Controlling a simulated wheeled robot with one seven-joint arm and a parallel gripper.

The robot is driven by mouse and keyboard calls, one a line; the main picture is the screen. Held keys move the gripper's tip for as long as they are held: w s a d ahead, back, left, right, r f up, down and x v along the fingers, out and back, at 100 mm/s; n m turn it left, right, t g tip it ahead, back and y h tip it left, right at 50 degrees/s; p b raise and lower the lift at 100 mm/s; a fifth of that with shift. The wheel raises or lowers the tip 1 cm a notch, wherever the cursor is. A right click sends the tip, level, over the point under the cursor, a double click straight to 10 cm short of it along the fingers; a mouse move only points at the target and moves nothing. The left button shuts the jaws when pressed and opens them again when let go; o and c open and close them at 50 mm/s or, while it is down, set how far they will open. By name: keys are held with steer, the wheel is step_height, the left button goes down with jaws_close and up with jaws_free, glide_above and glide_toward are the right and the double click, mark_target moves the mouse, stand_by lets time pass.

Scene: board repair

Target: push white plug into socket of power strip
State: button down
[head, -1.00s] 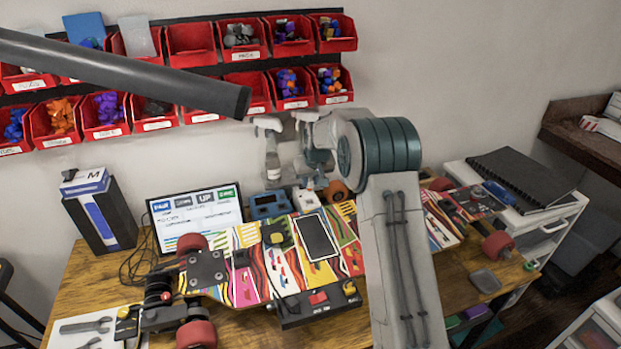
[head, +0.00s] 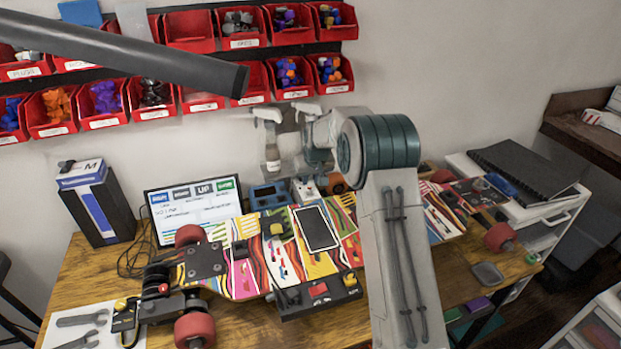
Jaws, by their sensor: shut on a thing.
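My gripper (head: 313,177) points down at the back of the workbench, beyond the skateboard deck. It is small in view and partly blocked by my own wrist. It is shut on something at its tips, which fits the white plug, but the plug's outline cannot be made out. A small white block with dark marks (head: 305,191), which looks like the power strip's end, sits right below the fingertips. Most of the strip is hidden behind the deck and my arm. I cannot tell whether plug and socket touch.
The patterned skateboard deck (head: 245,270) with a phone (head: 316,229) fills the bench front. A blue device (head: 268,196) stands left of the gripper, and a spray bottle (head: 270,140) behind it. A monitor (head: 190,212) and red bins (head: 245,88) are further left and above.

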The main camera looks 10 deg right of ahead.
mark_target(311, 186)
steer(key=shift+f+b, duration=1.6)
steer(key=shift+f, duration=0.15)
stand_by(2.6)
steer(key=c, duration=0.9)
jaws_free()
steer(key=shift+r, duration=0.35)
steer(key=shift+r+p, duration=0.7)
steer(key=shift+r, duration=0.45)
steer(key=shift+r, duration=0.2)
steer(key=shift+r+p, duration=1.7)
steer(key=shift+r, duration=1.2)
